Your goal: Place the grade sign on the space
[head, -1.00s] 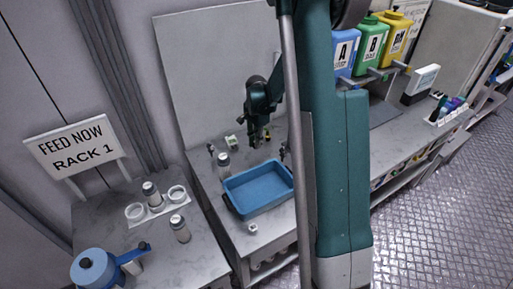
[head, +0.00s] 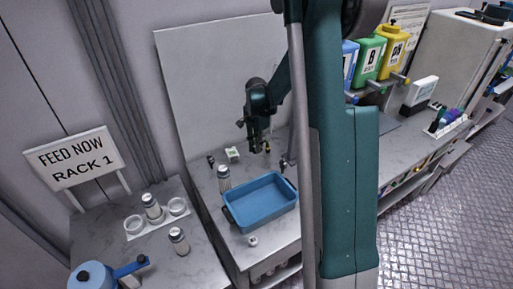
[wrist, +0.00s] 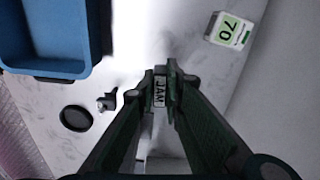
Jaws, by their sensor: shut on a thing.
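A small sign reading JAM (wrist: 160,90), which I take as the grade sign, is held between the fingertips of my gripper (wrist: 163,82) in the wrist view. My gripper is shut on it. In the head view my gripper (head: 257,147) hangs above the middle counter, behind the blue tray (head: 235,216); the sign is too small to make out there. A white block with a green face reading 70 (wrist: 229,30) lies to the upper right in the wrist view. It also shows left of my gripper in the head view (head: 232,154). I cannot tell which spot is the space.
The blue tray also fills the upper left of the wrist view (wrist: 45,68). A dark disc (wrist: 76,119) and a small dark clip (wrist: 107,100) lie near it. A capped bottle (head: 224,179) stands left of my gripper. A FEED NOW RACK 1 sign (head: 75,157) stands at left.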

